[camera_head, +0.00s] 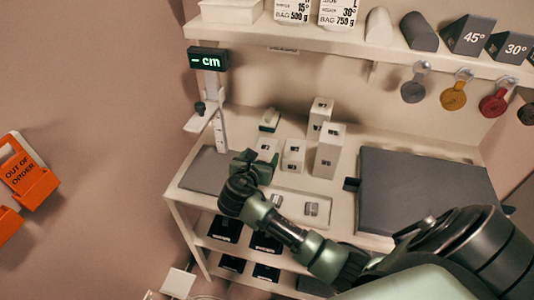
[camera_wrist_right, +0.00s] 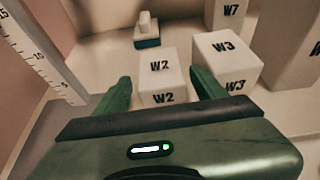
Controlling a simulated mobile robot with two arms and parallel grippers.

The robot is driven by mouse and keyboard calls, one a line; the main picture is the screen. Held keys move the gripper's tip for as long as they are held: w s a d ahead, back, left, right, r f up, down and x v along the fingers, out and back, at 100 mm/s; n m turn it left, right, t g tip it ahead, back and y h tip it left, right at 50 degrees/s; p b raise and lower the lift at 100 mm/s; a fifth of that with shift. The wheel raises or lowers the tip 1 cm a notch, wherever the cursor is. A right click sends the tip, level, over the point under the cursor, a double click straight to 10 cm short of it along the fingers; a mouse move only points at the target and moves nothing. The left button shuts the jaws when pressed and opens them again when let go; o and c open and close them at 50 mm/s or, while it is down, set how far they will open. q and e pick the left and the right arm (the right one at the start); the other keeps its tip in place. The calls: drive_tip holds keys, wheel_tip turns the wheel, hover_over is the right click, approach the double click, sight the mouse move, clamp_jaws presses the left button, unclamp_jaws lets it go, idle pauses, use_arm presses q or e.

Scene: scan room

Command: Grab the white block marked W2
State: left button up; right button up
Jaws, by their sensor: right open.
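The white block marked W2 (camera_wrist_right: 161,78) stands upright on the shelf top, its label showing on its top and front faces. In the head view the W2 block (camera_head: 266,146) is just beyond my right gripper (camera_head: 252,165), which partly hides it. In the right wrist view my right gripper (camera_wrist_right: 160,76) is open, with one green finger on each side of the W2 block. Whether the fingers touch it cannot be told. My left gripper is not in view.
The W3 block (camera_wrist_right: 228,62) stands close to the right finger. Taller white blocks (camera_head: 329,152) stand behind to the right. A small teal-based object (camera_wrist_right: 147,36) lies behind W2. A height gauge (camera_head: 219,125) is at left, a dark panel (camera_head: 425,195) at right.

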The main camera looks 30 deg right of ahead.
sight(264, 152)
drive_tip(key=x, duration=0.3)
drive_tip(key=shift+d+f, duration=0.1)
drive_tip(key=shift+f, duration=0.05)
drive_tip(key=x, duration=0.5)
drive_tip(key=c, duration=1.4)
